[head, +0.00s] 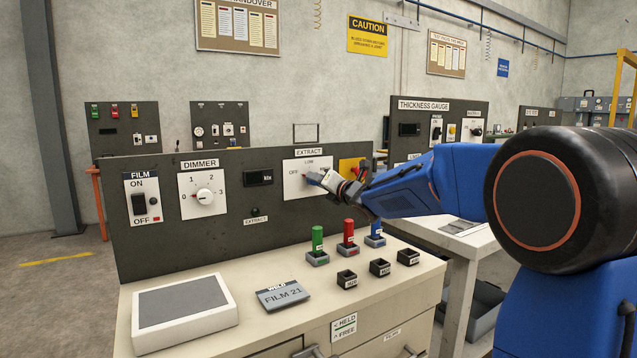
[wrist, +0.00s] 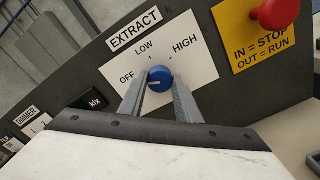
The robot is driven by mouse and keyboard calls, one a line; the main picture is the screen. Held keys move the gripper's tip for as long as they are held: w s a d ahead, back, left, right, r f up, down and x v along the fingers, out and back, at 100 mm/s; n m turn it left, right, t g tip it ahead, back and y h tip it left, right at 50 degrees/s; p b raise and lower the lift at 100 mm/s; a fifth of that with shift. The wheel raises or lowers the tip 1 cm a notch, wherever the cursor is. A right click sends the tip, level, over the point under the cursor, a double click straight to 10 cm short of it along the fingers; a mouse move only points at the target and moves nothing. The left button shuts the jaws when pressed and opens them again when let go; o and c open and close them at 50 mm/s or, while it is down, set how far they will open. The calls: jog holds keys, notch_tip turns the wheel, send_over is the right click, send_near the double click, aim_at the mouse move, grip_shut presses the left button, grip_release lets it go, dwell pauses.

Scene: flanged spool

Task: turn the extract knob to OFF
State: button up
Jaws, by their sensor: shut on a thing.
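The extract knob (wrist: 159,78) is blue and round, on a white plate (wrist: 195,62) marked OFF, LOW and HIGH. A pale mark on the knob's face points left, roughly toward the OFF label. My gripper (wrist: 159,88) has one grey finger on each side of the knob and is shut on it. In the head view my gripper (head: 318,179) reaches the extract plate (head: 297,165) from the right. It hides the knob there.
A red stop button (wrist: 277,12) on a yellow plate sits right of the extract plate. The dimmer knob (head: 205,197) is further left on the panel. Green (head: 317,240) and red (head: 348,234) upright pieces stand on the bench below my arm.

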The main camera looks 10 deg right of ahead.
jog(key=o, duration=1.1)
jog(key=shift+c, duration=0.2)
jog(key=v, duration=1.7)
jog(key=shift+s, duration=0.2)
